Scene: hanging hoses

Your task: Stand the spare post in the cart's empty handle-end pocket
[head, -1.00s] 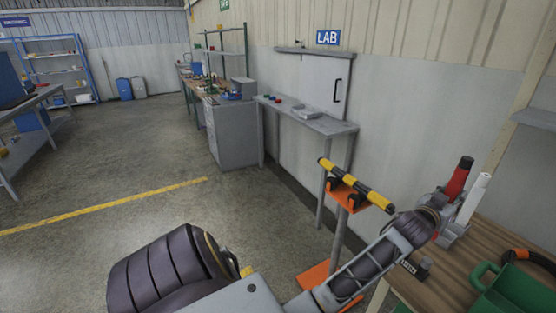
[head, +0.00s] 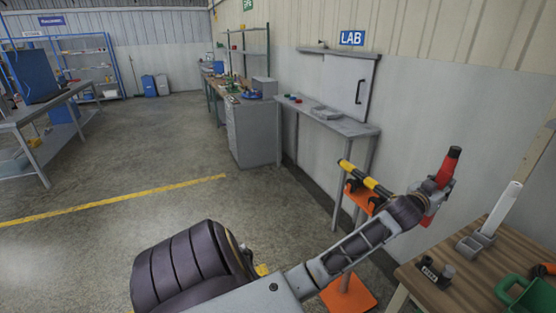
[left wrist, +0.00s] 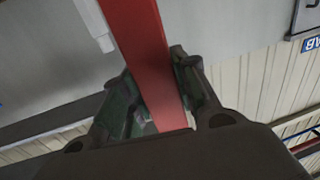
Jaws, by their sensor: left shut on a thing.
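A red post with a dark top end (head: 448,168) stands nearly upright in my left gripper (head: 433,203) in the head view. I take it to be the spare post. In the left wrist view the red post (left wrist: 142,55) passes between the two fingers of my left gripper (left wrist: 152,85), which are shut on it. The post is in the air, left of the wooden table and in front of the wall. I cannot make out the cart or its handle-end pocket in these frames. My right gripper does not show.
An orange stand (head: 348,293) with a yellow-and-black bar (head: 366,178) is behind my left arm. Open floor (head: 130,215) lies to the left.

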